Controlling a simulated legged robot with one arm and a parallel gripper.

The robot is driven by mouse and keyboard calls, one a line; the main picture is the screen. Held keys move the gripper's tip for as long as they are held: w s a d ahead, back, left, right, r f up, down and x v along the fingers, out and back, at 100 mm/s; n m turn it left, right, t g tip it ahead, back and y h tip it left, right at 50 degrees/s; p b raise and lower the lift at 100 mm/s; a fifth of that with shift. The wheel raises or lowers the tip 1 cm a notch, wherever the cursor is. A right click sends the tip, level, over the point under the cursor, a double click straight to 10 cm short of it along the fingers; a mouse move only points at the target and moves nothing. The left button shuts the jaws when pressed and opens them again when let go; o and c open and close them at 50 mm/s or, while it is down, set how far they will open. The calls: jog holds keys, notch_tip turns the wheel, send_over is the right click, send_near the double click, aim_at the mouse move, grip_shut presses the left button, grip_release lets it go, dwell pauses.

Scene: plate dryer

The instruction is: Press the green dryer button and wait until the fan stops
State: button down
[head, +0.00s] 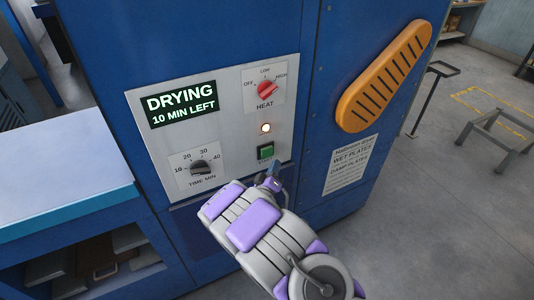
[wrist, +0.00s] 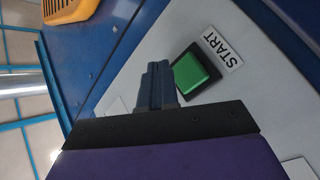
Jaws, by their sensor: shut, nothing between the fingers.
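The green button (head: 265,152) sits in a dark square frame on the dryer's pale control panel (head: 228,130). In the wrist view the green button (wrist: 191,72) is large, with a START label beside it. My gripper (head: 272,171) is shut and empty, just below the button in the head view. Its fingertips (wrist: 158,68) show just left of the button in the wrist view; I cannot tell whether they touch the panel. The display (head: 181,104) reads DRYING, 10 MIN LEFT. A small lamp (head: 265,128) above the button is lit.
A red heat knob (head: 267,90) and a black time dial (head: 201,167) are on the same panel. An orange slotted handle (head: 385,76) sticks out at the right. Floor at the right is largely open, with a low stand (head: 497,133).

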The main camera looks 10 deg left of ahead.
jog(key=shift+s+d, duration=0.6)
jog(key=shift+s, duration=0.25)
jog(key=s+d+r+m+g+y, duration=0.3)
jog(key=s+d+r+m+g, duration=0.2)
jog(key=d+r+g, duration=0.3)
jog(key=s+d+r+g, duration=0.2)
jog(key=s+d+g, duration=0.1)
jog(key=s, duration=1.1)
jog(key=s+d+r+m+g, duration=0.1)
jog(key=s+d+r+g, duration=0.2)
jog(key=s, duration=1.1)
jog(key=s+d+r+m+g+y, duration=0.1)
jog(key=s+d+r+g, duration=0.2)
jog(key=s, duration=1.1)
jog(key=d+g, duration=0.1)
jog(key=g, duration=0.2)
jog(key=shift+s+d+r, duration=0.15)
jog(key=shift+s+d, duration=0.2)
jog(key=shift+d, duration=0.05)
